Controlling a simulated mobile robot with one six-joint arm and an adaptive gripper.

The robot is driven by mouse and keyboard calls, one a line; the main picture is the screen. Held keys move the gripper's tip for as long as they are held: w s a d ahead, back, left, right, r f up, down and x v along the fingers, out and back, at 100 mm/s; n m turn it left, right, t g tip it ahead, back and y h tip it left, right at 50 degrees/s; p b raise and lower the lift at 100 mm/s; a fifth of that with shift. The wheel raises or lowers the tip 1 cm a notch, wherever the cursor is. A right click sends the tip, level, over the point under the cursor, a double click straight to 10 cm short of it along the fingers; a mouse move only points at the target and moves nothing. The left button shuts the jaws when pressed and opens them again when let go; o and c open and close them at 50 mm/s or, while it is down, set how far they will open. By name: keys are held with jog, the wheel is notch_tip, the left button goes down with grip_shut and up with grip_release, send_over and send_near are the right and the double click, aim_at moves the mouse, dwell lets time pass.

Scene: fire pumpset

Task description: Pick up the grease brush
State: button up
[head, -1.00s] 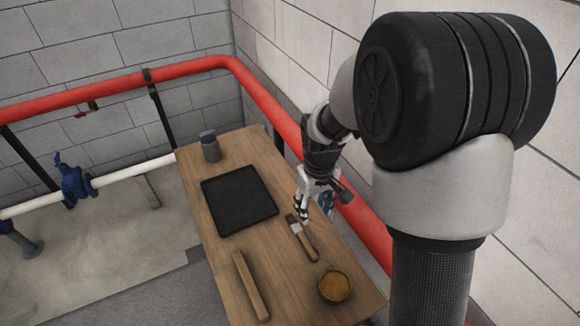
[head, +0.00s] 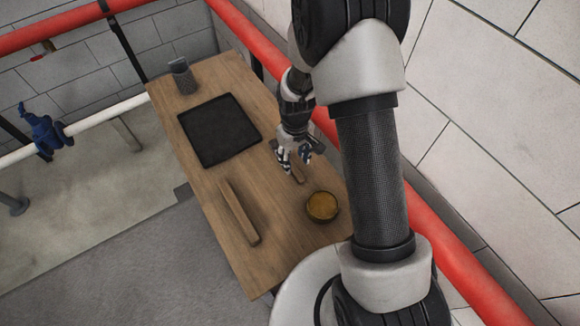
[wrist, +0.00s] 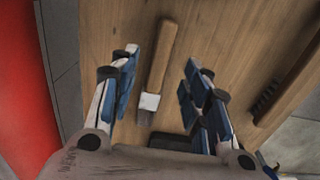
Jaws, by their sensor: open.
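The grease brush (wrist: 160,58) lies flat on the wooden table, with a plain wooden handle, a pale metal band and dark bristles. In the wrist view its handle points up the picture and its bristles point toward my gripper's base. My gripper (wrist: 163,66) is open and empty, with one finger on each side of the brush in the picture. How high the fingertips are above the table is unclear. In the head view my gripper (head: 296,160) covers most of the brush; only part of the handle (head: 298,176) shows.
A round tin of amber grease (head: 322,206) stands near the brush. A long wooden brush with dark bristles (wrist: 285,85) lies to the side; it also shows in the head view (head: 238,210). A black tray (head: 220,131) and a grey cup (head: 184,78) sit farther back. A red pipe (head: 262,53) runs behind the table.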

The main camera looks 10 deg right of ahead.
aim_at(294, 169)
notch_tip(294, 169, down, 5)
jog(key=shift+w+f+b, duration=0.1)
jog(key=shift+f+b, duration=0.05)
jog(key=shift+b, duration=0.9)
grip_shut()
